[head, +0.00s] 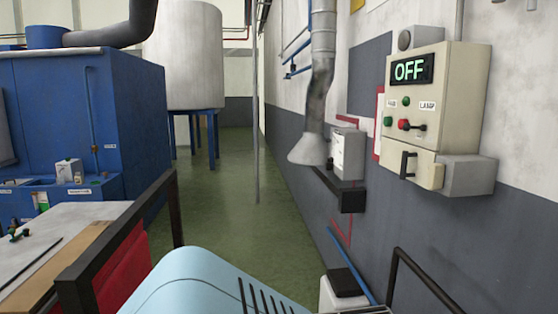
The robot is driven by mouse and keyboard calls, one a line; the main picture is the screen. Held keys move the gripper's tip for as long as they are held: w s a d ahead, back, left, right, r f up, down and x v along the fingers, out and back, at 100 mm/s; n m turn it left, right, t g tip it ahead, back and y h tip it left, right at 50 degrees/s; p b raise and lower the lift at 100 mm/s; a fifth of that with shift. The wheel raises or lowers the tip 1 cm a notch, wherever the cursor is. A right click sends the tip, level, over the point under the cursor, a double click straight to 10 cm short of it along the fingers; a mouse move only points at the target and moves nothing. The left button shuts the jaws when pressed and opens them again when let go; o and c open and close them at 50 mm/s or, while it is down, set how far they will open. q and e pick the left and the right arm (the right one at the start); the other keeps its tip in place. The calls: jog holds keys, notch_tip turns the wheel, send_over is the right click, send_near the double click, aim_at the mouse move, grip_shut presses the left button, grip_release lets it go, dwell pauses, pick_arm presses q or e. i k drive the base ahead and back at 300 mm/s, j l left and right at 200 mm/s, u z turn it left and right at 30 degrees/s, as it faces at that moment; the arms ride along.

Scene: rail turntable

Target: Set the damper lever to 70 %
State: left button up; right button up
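No damper lever with a percent scale can be made out for sure. On the right wall a beige control box (455,95) carries a lit display reading OFF (412,70), small green buttons and a red knob (404,125) with a dark stub beside it. One label on it reads LAMP. A black handle (405,165) stands out from the lower beige part. A grey duct with a flared hood (308,150) hangs left of the box, and a small pale box (347,153) is on the wall beside it. Neither of my grippers is in view.
A blue machine (60,120) and a table (60,225) stand on the left. A pale tank (185,55) on blue legs is at the back. The green floor (220,190) between machine and wall is open, with a thin grey pole (256,120) in it.

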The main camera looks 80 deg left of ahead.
aim_at(328, 165)
jog(key=u, duration=2.2)
jog(key=i+j, duration=0.1)
jog(key=j, duration=0.35)
jog(key=i+j, duration=0.1)
jog(key=j, duration=0.4)
jog(key=i+j, duration=0.15)
jog(key=j, duration=0.3)
jog(key=i+j, duration=0.6)
jog(key=j, duration=0.25)
jog(key=i+j, duration=0.1)
jog(key=i, duration=0.3)
jog(key=i+j+z, duration=0.1)
jog(key=i, duration=0.3)
jog(key=i+j, duration=0.15)
jog(key=i, duration=0.25)
jog(key=i+j, duration=0.1)
jog(key=i, duration=0.6)
jog(key=i+j+z, duration=0.1)
jog(key=i, duration=0.6)
